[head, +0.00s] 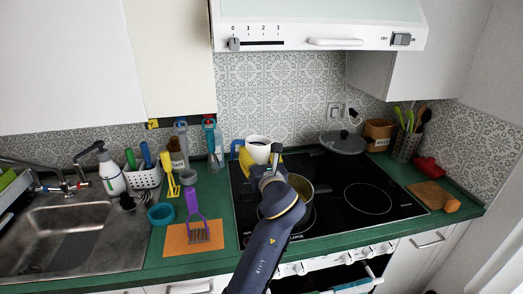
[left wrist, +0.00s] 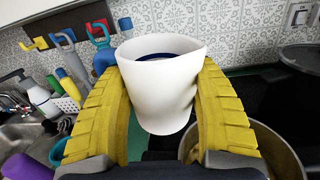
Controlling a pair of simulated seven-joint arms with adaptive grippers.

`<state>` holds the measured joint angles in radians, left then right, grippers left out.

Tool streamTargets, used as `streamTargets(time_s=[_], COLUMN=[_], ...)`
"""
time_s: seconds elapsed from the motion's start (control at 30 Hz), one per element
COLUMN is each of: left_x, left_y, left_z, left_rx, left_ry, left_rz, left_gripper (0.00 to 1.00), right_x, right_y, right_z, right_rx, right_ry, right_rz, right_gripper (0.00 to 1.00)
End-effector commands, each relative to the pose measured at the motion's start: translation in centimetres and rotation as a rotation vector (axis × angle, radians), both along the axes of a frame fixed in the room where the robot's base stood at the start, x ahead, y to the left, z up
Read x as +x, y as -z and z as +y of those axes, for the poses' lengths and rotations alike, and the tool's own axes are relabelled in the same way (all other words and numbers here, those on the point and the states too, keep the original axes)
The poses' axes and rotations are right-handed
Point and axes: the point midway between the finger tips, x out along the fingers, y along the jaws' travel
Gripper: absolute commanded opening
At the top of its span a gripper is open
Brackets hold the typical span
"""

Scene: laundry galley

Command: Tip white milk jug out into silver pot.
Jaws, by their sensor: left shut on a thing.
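The white milk jug (head: 257,150) is held between the yellow fingers of my left gripper (head: 260,158), above the back left of the hob. In the left wrist view the jug (left wrist: 158,95) sits between both fingers (left wrist: 162,95), looks roughly upright, and shows a dark blue inside at its mouth. Whether it holds liquid is unclear. The silver pot (head: 304,188) stands on the hob to the right of the jug and nearer, partly hidden by my left arm. In the left wrist view the pot (left wrist: 284,160) is at lower right, below the jug. My right gripper is not seen.
A lidded pan (head: 343,143) stands at the back of the black hob (head: 395,202). A range hood (head: 320,32) hangs above. Left of the hob are an orange board (head: 180,243) with a purple masher (head: 193,207), and a sink (head: 75,235). The hob's right side is clear.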

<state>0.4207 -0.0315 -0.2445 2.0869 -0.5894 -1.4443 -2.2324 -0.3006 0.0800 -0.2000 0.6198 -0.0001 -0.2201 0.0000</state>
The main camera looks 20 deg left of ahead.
Motion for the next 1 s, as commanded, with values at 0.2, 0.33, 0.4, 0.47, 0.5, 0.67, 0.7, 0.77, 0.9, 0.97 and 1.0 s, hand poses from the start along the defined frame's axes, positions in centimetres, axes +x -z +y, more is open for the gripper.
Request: streamTargets(time_s=[0.2,0.33,0.4,0.47,0.5,0.67,0.7,0.77,0.9,0.97,1.0], left_x=[0.0,0.0,-0.1,-0.1,-0.2,-0.2,-0.2,-0.2,-0.2,-0.3,-0.3], left_y=[0.0,0.0,0.0,0.1,0.1,0.7,0.9,1.2,1.8,2.0,2.2], left_z=[0.0,0.0,0.0,-0.1,-0.1,0.0,0.0,0.0,0.1,0.2,0.2], left_rx=[0.000,0.000,-0.001,-0.001,-0.001,0.021,0.028,0.038,0.064,0.074,0.081], left_ry=[-0.003,-0.002,-0.003,-0.003,-0.004,-0.006,-0.006,-0.005,-0.005,-0.005,-0.005], left_rz=[-0.002,-0.002,0.001,0.003,0.005,0.015,0.018,0.021,0.030,0.034,0.037], left_gripper=[0.14,0.14,0.14,0.14,0.14,0.14,0.14,0.14,0.14,0.14,0.14], right_x=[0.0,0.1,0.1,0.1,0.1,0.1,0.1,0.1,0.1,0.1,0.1], right_y=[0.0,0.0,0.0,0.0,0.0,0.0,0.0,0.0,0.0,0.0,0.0], right_z=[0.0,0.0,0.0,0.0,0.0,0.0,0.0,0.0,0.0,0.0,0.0], right_rx=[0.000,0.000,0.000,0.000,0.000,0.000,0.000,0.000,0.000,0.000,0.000], right_ry=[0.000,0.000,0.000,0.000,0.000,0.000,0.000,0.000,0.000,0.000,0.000], right_rz=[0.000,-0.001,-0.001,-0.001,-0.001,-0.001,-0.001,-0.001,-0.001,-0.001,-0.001], right_gripper=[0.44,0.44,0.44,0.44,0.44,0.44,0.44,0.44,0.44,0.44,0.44])
